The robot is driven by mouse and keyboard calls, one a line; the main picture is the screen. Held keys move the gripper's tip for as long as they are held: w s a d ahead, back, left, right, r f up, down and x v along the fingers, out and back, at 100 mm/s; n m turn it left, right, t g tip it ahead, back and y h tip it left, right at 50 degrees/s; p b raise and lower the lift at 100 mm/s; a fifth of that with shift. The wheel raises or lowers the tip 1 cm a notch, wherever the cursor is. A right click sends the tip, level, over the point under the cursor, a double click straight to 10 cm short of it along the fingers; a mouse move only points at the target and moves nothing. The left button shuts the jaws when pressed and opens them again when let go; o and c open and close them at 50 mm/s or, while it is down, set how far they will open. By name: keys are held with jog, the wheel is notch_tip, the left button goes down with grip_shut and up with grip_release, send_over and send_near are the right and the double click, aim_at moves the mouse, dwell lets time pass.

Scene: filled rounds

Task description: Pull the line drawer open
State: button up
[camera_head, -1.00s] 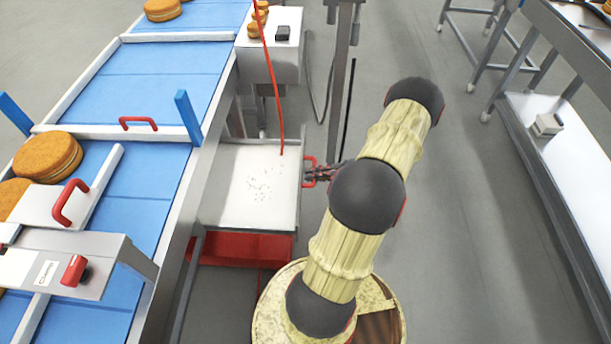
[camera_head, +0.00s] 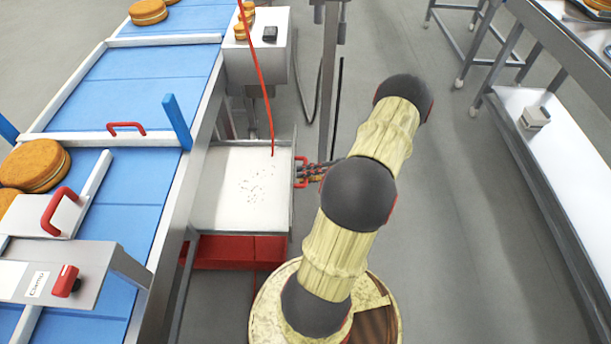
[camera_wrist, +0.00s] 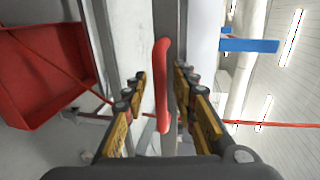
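The line drawer (camera_head: 225,205) is a white tray with dark crumbs, standing out from under the side of the blue conveyor line in the head view. Its red handle (camera_head: 302,172) is on its right-hand front. My gripper (camera_head: 318,172) is at this handle, its fingers small and partly merged with it there. In the wrist view, the red handle (camera_wrist: 162,88) runs upright between the two fingers of my gripper (camera_wrist: 160,75). The fingers are apart, with a visible gap on each side of the handle.
A red bin (camera_head: 235,252) sits below the drawer. A red cable (camera_head: 262,75) hangs over the drawer. A grey pole (camera_head: 330,80) stands behind my gripper. A steel table (camera_head: 560,170) is at the right.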

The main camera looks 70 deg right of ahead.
jog(key=v, duration=1.1)
jog(key=shift+s+d, duration=0.2)
jog(key=shift+s, duration=0.1)
